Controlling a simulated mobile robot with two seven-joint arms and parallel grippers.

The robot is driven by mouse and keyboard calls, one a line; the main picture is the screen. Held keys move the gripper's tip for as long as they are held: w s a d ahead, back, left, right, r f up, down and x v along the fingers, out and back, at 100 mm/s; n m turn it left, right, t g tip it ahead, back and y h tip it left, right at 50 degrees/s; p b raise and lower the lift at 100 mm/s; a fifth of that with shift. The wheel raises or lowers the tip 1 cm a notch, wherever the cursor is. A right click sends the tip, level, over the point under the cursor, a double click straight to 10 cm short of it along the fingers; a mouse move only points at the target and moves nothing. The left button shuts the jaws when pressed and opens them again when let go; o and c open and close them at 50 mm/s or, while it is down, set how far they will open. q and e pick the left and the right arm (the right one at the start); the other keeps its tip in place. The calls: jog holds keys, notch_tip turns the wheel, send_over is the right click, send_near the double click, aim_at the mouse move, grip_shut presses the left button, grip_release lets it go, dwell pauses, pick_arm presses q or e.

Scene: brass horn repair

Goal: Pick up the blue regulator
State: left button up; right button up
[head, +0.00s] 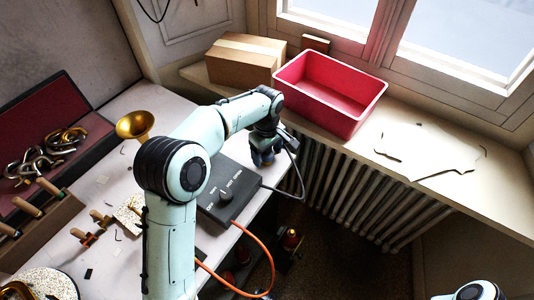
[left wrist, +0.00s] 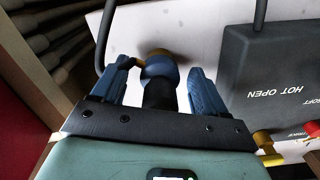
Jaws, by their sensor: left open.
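In the left wrist view, a part with a blue band (left wrist: 160,70), a dark body and a brass-coloured end, which looks like the blue regulator, is between the two blue fingers of my left gripper (left wrist: 158,85). Gaps show on both sides of it, so the fingers are open around it. In the head view, my left gripper (head: 262,156) points down at the table's right edge, beside the dark control box. There my wrist hides the regulator. My right gripper is out of view; only a piece of that arm shows at bottom right.
The dark control box (head: 229,180) stands right by the gripper, with a black cable and an orange hose (head: 262,252). A brass horn bell (head: 135,124) stands on the table (head: 118,165). A red bin (head: 345,105) and a cardboard box (head: 240,70) sit on the sill above a radiator (head: 335,185).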

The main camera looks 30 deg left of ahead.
pick_arm(q)
jog(key=c, duration=1)
jog(key=shift+r, duration=0.1)
